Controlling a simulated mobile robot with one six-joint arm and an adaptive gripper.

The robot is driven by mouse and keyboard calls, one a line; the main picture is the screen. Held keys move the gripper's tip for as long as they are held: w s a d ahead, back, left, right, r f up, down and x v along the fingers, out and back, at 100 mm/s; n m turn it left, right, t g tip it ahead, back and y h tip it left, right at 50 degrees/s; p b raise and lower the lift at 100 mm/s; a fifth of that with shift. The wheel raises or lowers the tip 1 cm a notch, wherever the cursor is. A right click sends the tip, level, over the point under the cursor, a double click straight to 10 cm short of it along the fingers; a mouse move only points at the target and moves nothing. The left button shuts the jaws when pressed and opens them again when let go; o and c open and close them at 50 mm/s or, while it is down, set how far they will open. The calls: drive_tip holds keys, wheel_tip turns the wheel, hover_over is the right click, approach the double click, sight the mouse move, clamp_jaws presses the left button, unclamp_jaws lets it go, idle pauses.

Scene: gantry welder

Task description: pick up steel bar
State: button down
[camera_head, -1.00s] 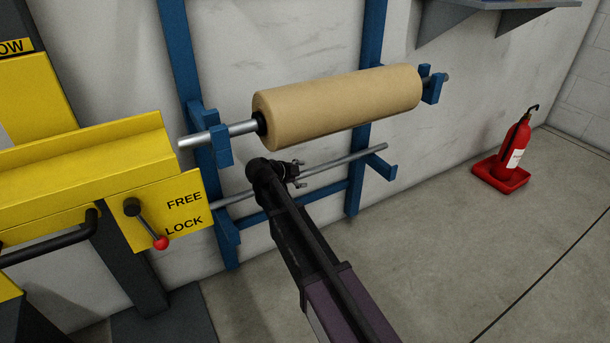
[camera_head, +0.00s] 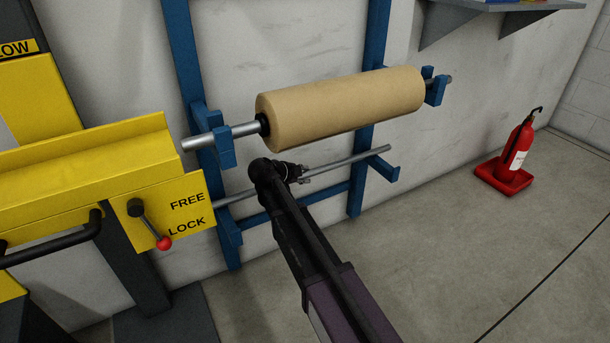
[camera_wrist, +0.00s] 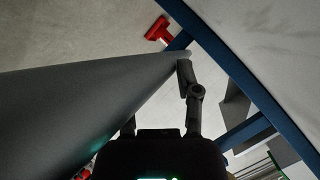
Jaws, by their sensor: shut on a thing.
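The steel bar (camera_head: 345,161) is a thin grey rod. It lies across the lower hooks of the blue rack, below the tan roll, sloping up to the right in the head view. My gripper (camera_head: 304,175) is at the bar's middle stretch, shut on it. In the wrist view the bar (camera_wrist: 85,100) runs large and grey from the left edge to a narrow far end. A finger of my gripper (camera_wrist: 186,75) lies against its right side. The other finger is mostly hidden behind the bar.
The tan roll (camera_head: 340,107) on its own rod sits just above. The blue rack (camera_head: 357,190) stands against the wall. A yellow machine (camera_head: 90,165) with a FREE/LOCK lever is at left. A red extinguisher (camera_head: 518,148) stands at right. Floor between is clear.

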sight(304, 174)
drive_tip(key=shift+r+p, duration=1.8)
drive_tip(key=shift+r, duration=0.1)
drive_tip(key=s+d+r, duration=0.1)
drive_tip(key=s, duration=1.5)
drive_tip(key=shift+d+p, duration=0.25)
drive_tip(key=shift+p, duration=0.2)
